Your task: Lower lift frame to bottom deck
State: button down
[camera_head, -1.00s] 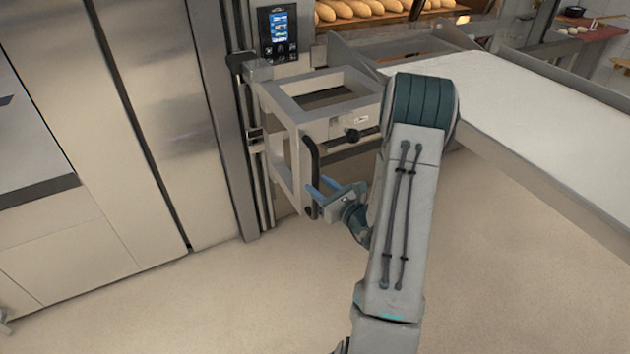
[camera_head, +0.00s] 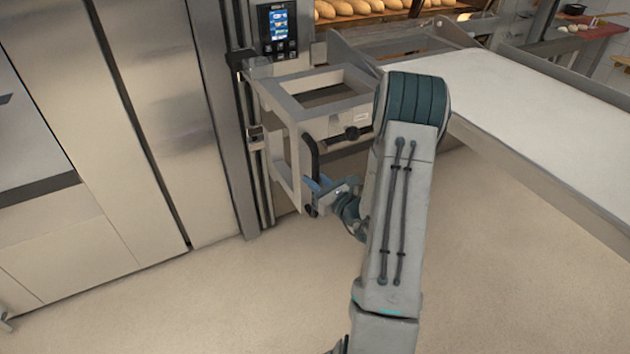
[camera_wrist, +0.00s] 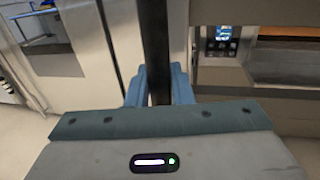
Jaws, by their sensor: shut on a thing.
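The lift frame (camera_head: 290,105) is a light grey metal frame on a vertical rail (camera_head: 258,160) beside the tall steel panels. A black upright handle (camera_head: 311,155) sits on its near side. My gripper (camera_head: 314,187) has its blue fingers shut on the handle near its lower end. In the wrist view my gripper (camera_wrist: 158,85) shows its blue fingers on either side of the black handle bar (camera_wrist: 154,45). My arm hides part of the frame's right side and the near corner of the white loading surface (camera_head: 540,110).
A control panel (camera_head: 277,30) with a lit screen is above the frame. Bread loaves (camera_head: 370,8) lie on a lit deck at the back. The floor (camera_head: 200,300) below is clear.

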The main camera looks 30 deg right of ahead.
notch_tip(320, 180, down, 32)
jog(key=b, duration=2.2)
jog(key=shift+f+b, duration=0.15)
jog(key=shift+b, duration=0.15)
jog(key=c, duration=1.3)
grip_release()
jog(key=shift+c, duration=0.2)
jog(key=shift+s, duration=0.1)
jog(key=p+v, duration=0.2)
jog(key=v, duration=1.1)
jog(key=shift+s+d, duration=0.2)
jog(key=shift+s, duration=0.1)
